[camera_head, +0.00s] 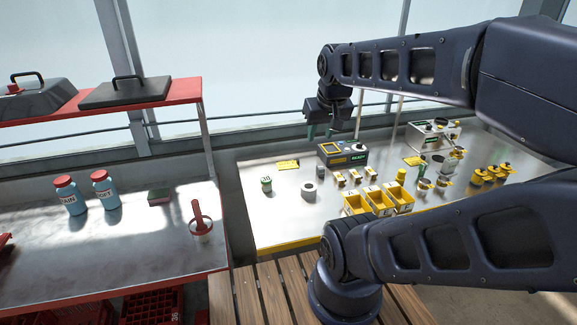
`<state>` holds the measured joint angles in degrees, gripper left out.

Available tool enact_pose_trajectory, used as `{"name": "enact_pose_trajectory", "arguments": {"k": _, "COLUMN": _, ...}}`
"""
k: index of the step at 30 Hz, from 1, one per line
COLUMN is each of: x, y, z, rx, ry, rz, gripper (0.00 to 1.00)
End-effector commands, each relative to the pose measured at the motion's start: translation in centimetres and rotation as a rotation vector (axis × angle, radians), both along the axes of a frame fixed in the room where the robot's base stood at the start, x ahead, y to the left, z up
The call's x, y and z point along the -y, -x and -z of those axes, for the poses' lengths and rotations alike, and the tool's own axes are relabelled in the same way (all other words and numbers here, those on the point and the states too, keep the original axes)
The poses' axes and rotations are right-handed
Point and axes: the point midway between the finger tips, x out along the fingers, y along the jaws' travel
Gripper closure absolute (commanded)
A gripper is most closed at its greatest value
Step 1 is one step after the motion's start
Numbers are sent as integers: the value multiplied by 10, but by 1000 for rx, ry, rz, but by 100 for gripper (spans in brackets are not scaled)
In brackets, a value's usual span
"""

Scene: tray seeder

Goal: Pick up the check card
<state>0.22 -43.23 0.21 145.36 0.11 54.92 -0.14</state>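My gripper (320,132) hangs at the end of my dark arm, above the back of the metal table (265,215). Its two greenish fingers point down and stand apart, with nothing seen between them.
A grey device (343,154) with a green "READY" display stands under my gripper. Yellow bins (357,204), a white roll (308,190), a green-lidded jar (266,185) and several yellow-topped items (490,174) stand around. A red-edged bench (150,235) holds two blue bottles (70,196).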

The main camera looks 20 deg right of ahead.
Motion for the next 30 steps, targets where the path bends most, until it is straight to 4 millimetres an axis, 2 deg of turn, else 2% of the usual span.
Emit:
{"name": "enact_pose_trajectory", "arguments": {"k": 22, "x": 0, "y": -2, "z": -1, "rx": -2, "ry": 0, "rz": 0, "gripper": 64}}
{"name": "enact_pose_trajectory", "arguments": {"k": 26, "x": 1, "y": -15, "z": -4, "rx": -14, "ry": 0, "rz": 2, "gripper": 64}}
{"name": "enact_pose_trajectory", "arguments": {"k": 30, "x": 3, "y": -43, "z": -8, "rx": -40, "ry": 2, "rz": 6, "gripper": 64}}
